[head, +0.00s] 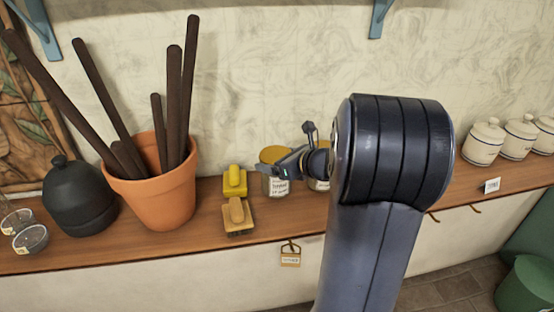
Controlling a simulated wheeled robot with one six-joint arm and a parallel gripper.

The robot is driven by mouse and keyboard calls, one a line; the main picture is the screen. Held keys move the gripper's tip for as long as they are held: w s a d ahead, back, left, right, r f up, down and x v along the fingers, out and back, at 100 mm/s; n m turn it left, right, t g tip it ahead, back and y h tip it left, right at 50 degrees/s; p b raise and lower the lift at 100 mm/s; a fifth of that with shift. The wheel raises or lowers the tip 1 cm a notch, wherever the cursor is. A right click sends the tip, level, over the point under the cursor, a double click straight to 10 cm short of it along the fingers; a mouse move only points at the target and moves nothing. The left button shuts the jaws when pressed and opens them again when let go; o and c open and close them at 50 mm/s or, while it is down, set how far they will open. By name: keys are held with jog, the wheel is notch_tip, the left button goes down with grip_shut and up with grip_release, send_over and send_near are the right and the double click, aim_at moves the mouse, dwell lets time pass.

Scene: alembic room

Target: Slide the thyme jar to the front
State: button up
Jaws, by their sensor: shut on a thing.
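A glass jar with a mustard-yellow lid and a white label (279,187) stands on the wooden shelf, right of the yellow blocks. I take it for the thyme jar, but its lettering is too small to read surely. My gripper (285,169) reaches in from the right and is shut on this jar, covering part of its upper side. A second labelled jar (318,184) stands close to its right, mostly hidden behind my gripper and arm.
Yellow block-shaped things (235,182) sit just left of the jar on the shelf (160,243). A terracotta pot with dark sticks (160,192) and a black lidded pot (77,197) stand further left. White canisters (484,142) stand at the right. A small tag (290,258) hangs below the shelf's front edge.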

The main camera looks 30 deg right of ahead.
jog(key=shift+c, duration=1.1)
jog(key=shift+s, duration=0.2)
jog(key=s+a, duration=0.2)
jog(key=s, duration=0.5)
jog(key=shift+s+a+b, duration=0.15)
jog(key=shift+s+b, duration=0.15)
jog(key=o, duration=1.1)
jog(key=shift+o, duration=0.2)
jog(key=shift+s, duration=0.1)
jog(key=v, duration=1)
jog(key=shift+s, duration=0.3)
jog(key=shift+w, duration=0.15)
